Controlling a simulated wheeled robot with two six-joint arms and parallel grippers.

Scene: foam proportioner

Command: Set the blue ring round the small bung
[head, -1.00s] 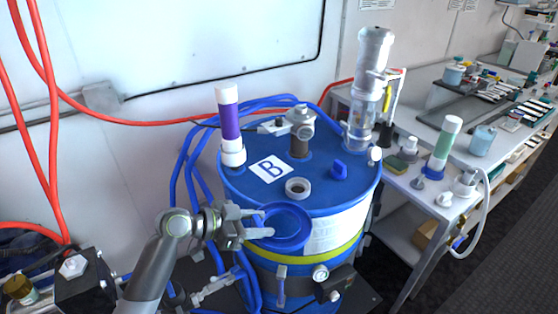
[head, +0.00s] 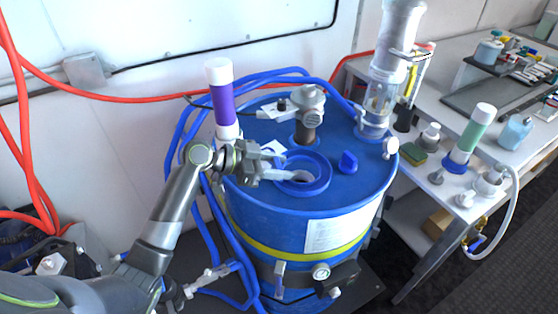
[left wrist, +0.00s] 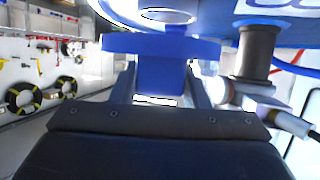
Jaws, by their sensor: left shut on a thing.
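The blue ring (head: 318,186) is a wide flat collar held level over the top of the blue drum in the head view. My left gripper (head: 273,164) is shut on its left side. The small bung (head: 301,175) is a pale round piece on the drum lid, partly seen through the ring's opening. In the left wrist view the blue ring (left wrist: 150,44) shows edge-on between my fingers, and the bung's pale rim (left wrist: 168,15) shows above it in the picture. The ring looks apart from the lid; the exact gap is unclear. My right gripper is not in view.
A bench (head: 425,180) with bottles stands at the right. Blue hoses (head: 190,150) curl behind the drum.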

